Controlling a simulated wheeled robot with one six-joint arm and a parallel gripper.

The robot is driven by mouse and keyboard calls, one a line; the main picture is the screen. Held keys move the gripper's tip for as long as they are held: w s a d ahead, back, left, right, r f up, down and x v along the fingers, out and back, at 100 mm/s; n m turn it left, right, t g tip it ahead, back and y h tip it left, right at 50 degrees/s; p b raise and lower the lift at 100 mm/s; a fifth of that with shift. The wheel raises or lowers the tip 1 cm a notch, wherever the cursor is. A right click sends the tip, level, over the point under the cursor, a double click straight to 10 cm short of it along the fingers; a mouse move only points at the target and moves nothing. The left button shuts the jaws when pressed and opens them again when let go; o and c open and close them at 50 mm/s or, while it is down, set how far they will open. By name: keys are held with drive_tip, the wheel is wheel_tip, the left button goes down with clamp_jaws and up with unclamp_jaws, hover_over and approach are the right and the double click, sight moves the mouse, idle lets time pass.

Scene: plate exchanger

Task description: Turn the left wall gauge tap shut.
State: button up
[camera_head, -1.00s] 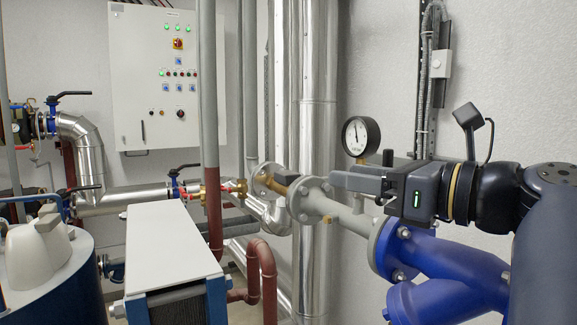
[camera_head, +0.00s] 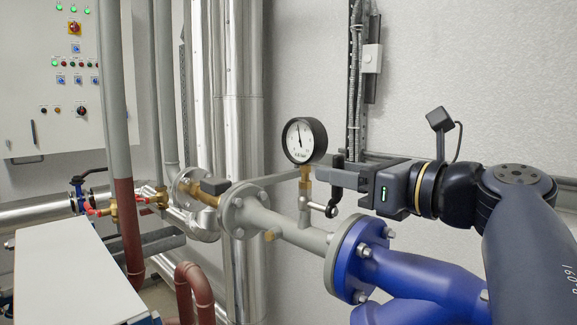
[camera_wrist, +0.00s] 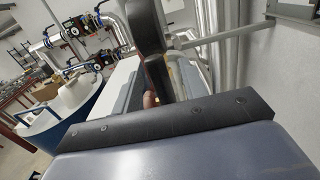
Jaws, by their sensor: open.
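The wall gauge (camera_head: 304,140) has a round white dial with a black rim and sits on a brass stem. Its grey tap (camera_head: 305,206) is below, above the grey flanged pipe. A black lever-like part (camera_head: 338,160) stands roughly upright beside the stem, above the tap's pivot. My gripper (camera_head: 335,180) is open and reaches in from the right at the height of this lever. The two overlap in the head view, and I cannot tell whether they touch. In the wrist view a dark upright part (camera_wrist: 155,65) fills the middle and hides what is behind it.
The grey flanged pipe (camera_head: 290,232) and blue pipe body (camera_head: 405,275) lie below my gripper. A shiny clad pipe (camera_head: 242,120) stands left of the gauge. The wall with conduit (camera_head: 355,90) is behind. A white-topped unit (camera_head: 70,270) is at lower left.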

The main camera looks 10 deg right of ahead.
drive_tip(key=shift+w+a, duration=0.4)
drive_tip(key=shift+w, duration=0.1)
clamp_jaws()
idle(0.4)
